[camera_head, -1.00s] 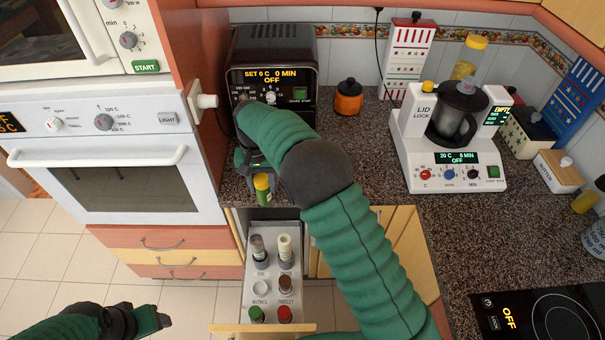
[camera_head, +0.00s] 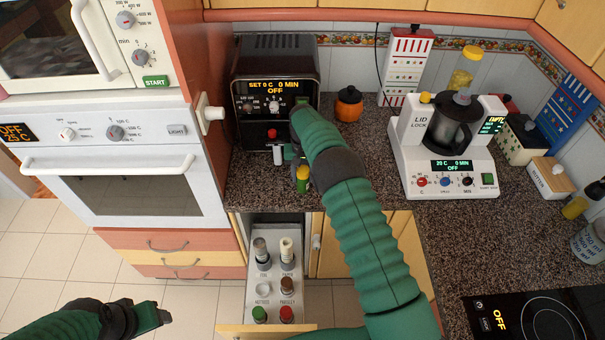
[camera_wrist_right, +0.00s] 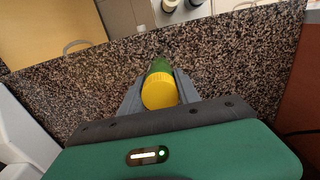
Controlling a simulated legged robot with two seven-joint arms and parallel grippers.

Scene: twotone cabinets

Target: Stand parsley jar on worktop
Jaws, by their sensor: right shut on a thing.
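The parsley jar (camera_head: 302,184), with green contents and a yellow lid, is in my right gripper (camera_head: 299,166), over the front of the worktop (camera_head: 360,172). The right wrist view shows the yellow lid (camera_wrist_right: 159,91) between the two grey fingers (camera_wrist_right: 158,88), which are shut on the jar. The jar looks roughly upright. I cannot tell whether its base touches the worktop. My left gripper (camera_head: 152,317) is low at the left, away from the worktop and apparently empty; its finger gap cannot be made out.
Below is an open drawer (camera_head: 264,330) with several jars. An orange pot (camera_head: 348,106) and white food processor (camera_head: 455,168) stand right.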

